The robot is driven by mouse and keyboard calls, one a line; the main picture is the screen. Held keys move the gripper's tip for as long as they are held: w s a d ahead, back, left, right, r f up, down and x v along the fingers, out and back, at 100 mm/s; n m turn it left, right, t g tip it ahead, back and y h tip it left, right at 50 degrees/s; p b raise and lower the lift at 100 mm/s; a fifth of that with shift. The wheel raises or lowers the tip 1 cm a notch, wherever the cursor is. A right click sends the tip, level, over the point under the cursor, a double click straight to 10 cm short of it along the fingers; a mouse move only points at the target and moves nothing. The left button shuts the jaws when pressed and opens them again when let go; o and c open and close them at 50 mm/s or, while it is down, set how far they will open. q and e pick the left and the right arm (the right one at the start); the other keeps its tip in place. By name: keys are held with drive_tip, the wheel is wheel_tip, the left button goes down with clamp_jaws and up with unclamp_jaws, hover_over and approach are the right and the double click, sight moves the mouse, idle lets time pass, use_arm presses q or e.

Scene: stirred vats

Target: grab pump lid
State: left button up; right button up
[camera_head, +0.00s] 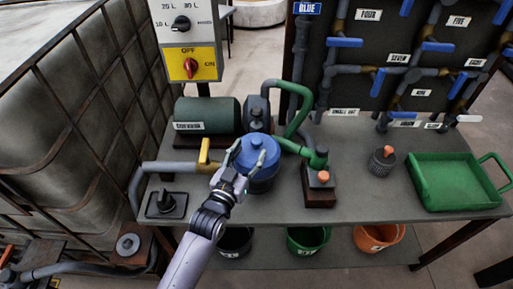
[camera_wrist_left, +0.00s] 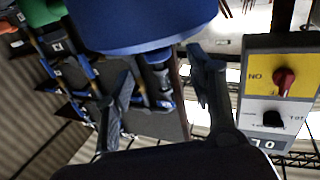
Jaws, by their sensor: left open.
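The pump lid is a round blue cap (camera_head: 260,146) with a knob on top, on a darker blue pump body (camera_head: 264,182) that stands on the grey table. In the wrist view a large blue rounded part (camera_wrist_left: 140,25) fills the top; I cannot tell whether it is the lid or the body. My left gripper (camera_head: 246,158) is at the near left side of the lid, with its fingers spread. In the wrist view its two fingers (camera_wrist_left: 163,78) are apart, with nothing visible shut between them. Whether a finger touches the lid is unclear. My right gripper is not in view.
Green pipework (camera_head: 318,160) stands close right of the pump, and a yellow-handled valve (camera_head: 204,152) close left. A green cylinder (camera_head: 207,115) lies behind. A green tray (camera_head: 452,188) is at the right. An orange bucket (camera_head: 380,236) sits below. A switch box (camera_head: 188,40) stands behind.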

sight(254, 144)
use_arm(q)
drive_tip(key=shift+p+x, duration=0.45)
drive_tip(key=shift+x, duration=2.5)
drive_tip(key=shift+d+f, duration=0.1)
drive_tip(key=shift+f, duration=0.1)
drive_tip(key=shift+s, duration=0.1)
drive_tip(key=shift+c, duration=0.6)
clamp_jaws()
